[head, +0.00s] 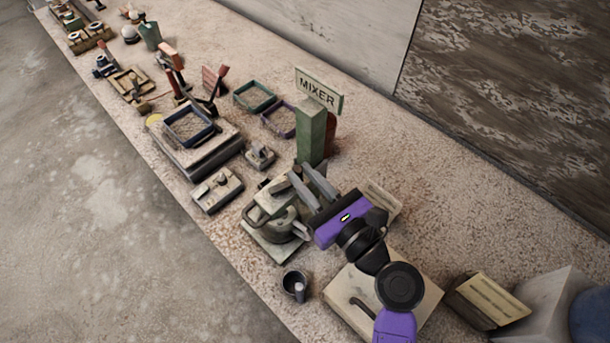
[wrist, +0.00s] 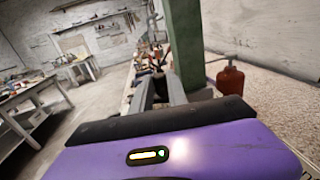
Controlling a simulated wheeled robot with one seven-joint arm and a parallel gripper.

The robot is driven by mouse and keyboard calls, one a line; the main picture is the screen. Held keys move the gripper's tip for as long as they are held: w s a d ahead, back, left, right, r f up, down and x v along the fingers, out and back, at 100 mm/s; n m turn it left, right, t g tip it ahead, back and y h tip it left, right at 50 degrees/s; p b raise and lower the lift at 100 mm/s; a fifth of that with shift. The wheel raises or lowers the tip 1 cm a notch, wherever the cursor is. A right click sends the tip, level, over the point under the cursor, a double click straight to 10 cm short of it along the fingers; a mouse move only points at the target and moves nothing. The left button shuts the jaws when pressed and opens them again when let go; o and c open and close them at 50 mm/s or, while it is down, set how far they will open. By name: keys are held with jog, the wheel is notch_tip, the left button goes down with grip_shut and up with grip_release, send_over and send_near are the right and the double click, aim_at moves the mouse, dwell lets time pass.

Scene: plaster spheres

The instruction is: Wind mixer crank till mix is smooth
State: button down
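The mixer has a green post (head: 312,135) with a MIXER sign (head: 319,90) on top. A grey rounded pot (head: 277,225) stands on a pale base at the post's foot. My gripper (head: 300,172) is over the mixer, its two grey fingers apart and pointing up-left, just in front of the post. In the wrist view, the fingers (wrist: 160,82) also stand apart, left of the green post (wrist: 185,45). I see nothing clearly held between them. The crank cannot be made out for sure, and the mix inside the pot is hidden.
A small dark cup (head: 294,284) stands near the bench's front edge. A blue-rimmed sieve (head: 188,128) and several tools lie to the left. A pale block (head: 548,300) and blue sphere (head: 590,317) stand at right.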

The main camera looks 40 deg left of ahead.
jog(key=shift+w+a+n+g, duration=0.3)
jog(key=shift+n+g, duration=0.2)
jog(key=shift+g, duration=0.1)
jog(key=shift+w+a+n+g+b, duration=0.1)
jog(key=shift+a+n+g+b, duration=0.15)
jog(key=shift+n+g, duration=0.45)
jog(key=shift+w+a+n+g+b, duration=0.1)
jog(key=shift+n+g+b, duration=0.15)
jog(key=shift+g, duration=0.75)
jog(key=c, duration=1.6)
grip_release()
jog(key=shift+o, duration=0.2)
jog(key=d+b, duration=0.1)
jog(key=d, duration=0.6)
jog(key=shift+d, duration=0.4)
